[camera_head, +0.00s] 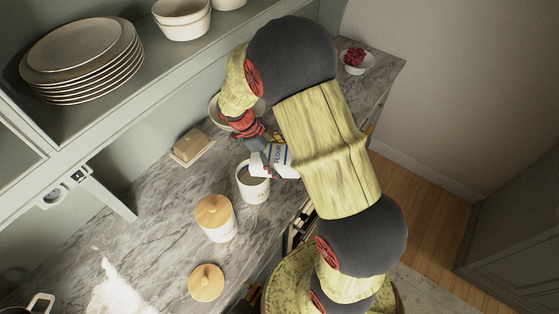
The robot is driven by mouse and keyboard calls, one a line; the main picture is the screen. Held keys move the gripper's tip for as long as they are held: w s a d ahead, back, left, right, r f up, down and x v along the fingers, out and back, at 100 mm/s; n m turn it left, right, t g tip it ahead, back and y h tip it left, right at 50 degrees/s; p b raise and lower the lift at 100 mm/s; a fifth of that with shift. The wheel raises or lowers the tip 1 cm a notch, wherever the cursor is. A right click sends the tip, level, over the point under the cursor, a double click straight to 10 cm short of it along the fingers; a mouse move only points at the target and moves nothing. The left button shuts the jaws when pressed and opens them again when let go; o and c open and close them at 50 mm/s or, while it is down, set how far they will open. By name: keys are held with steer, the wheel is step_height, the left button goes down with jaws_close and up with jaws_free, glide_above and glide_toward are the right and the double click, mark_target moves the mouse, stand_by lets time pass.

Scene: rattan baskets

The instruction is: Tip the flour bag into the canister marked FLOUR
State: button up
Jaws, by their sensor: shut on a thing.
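The flour bag (281,158) is white with a blue band and dark lettering. My gripper (264,146) is shut on it and holds it tilted, at the upper right of an open white canister (254,187). One end of the bag is at the canister's rim; I cannot tell whether it touches. The canister stands upright without a lid, and its front lettering is too small to read. Whether flour is leaving the bag is hidden. My arm covers part of the bag's surroundings.
A lidded white canister (218,224) and a loose round wooden lid (206,283) stand to the lower left. A butter dish (191,147) and a bowl (217,107) sit behind. A bowl of red fruit (356,62) is far right.

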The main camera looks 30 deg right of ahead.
steer(key=shift+w+a+r+g+h+b, duration=0.15)
steer(key=shift+r+g+h+b, duration=0.05)
steer(key=shift+r+g+h, duration=0.2)
steer(key=shift+w+a+r+g+h+b, duration=0.1)
steer(key=shift+a+r+g+h+b, duration=0.15)
steer(key=shift+r, duration=0.25)
stand_by(0.9)
steer(key=shift+w+a+r+g+h+b, duration=0.2)
steer(key=shift+w+a+r+g+h, duration=0.1)
steer(key=shift+r+g+h, duration=0.25)
steer(key=shift+w+a+r+g+h+b, duration=0.2)
steer(key=shift+w+a+r+g+h, duration=0.15)
steer(key=shift+r+h, duration=0.2)
steer(key=shift+w+a+r+g+h+b, duration=0.2)
steer(key=shift+a+r+g+h, duration=0.05)
steer(key=shift+r+g+h, duration=0.35)
stand_by(2.8)
steer(key=shift+f, duration=0.15)
steer(key=t+y+b, duration=0.1)
steer(key=b, duration=0.1)
steer(key=a+f+t+y+b, duration=0.1)
steer(key=t+y, duration=0.1)
steer(key=w+t+y+b, duration=0.1)
steer(key=b, duration=0.1)
steer(key=shift+a+f+y+b, duration=0.15)
steer(key=shift+f+y+b, duration=0.1)
steer(key=shift+y+b, duration=0.1)
steer(key=shift+w+a+t, duration=0.1)
steer(key=shift+w+t, duration=0.1)
steer(key=shift+t, duration=0.15)
